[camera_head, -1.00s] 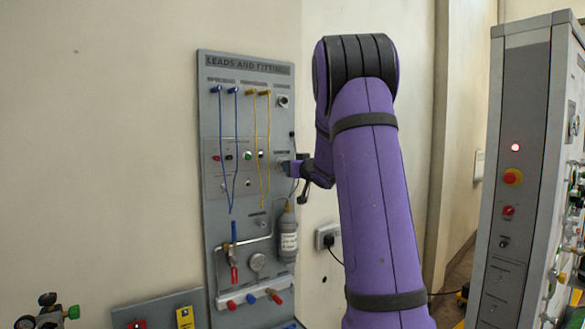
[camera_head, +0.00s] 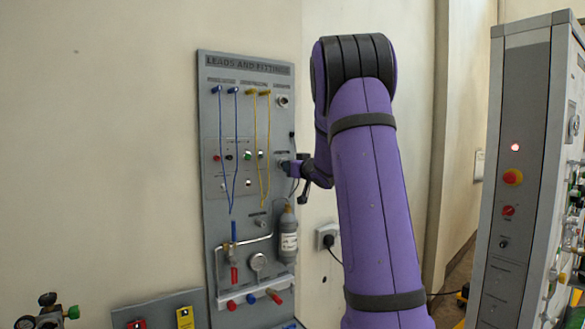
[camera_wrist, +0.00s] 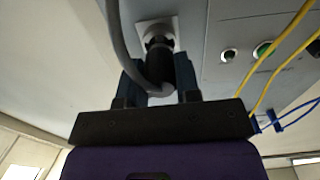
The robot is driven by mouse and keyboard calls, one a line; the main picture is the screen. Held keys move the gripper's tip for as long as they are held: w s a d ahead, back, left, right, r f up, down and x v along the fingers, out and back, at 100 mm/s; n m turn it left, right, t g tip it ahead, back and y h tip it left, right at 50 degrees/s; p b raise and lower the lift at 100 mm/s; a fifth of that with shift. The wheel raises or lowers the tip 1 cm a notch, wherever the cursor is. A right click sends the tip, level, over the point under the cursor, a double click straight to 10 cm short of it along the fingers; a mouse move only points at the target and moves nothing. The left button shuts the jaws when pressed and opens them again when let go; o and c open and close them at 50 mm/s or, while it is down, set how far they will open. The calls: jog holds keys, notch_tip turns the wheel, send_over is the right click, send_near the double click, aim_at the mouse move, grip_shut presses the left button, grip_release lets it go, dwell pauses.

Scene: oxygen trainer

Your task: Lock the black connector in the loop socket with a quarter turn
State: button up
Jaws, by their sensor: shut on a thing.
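In the wrist view, my gripper (camera_wrist: 158,92) is shut on the black connector (camera_wrist: 157,65), one finger on each side of its body. The connector's front end meets the loop socket (camera_wrist: 158,30), a pale square plate on the grey panel. In the head view, my gripper (camera_head: 291,168) is at the panel's right edge, and my arm partly hides that area.
The grey panel (camera_head: 211,130) carries hanging blue leads (camera_head: 220,135) and yellow leads (camera_head: 257,130) left of my gripper. A grey bottle (camera_head: 288,238) hangs below it. A wall plug (camera_head: 328,238) is lower right. A tall cabinet (camera_head: 515,160) stands at the right.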

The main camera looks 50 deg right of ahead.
jog(key=shift+x, duration=1.15)
dwell(0.4)
jog(key=shift+m, duration=1.8)
jog(key=m, duration=0.3)
jog(key=shift+m, duration=0.3)
jog(key=shift+m, duration=1.6)
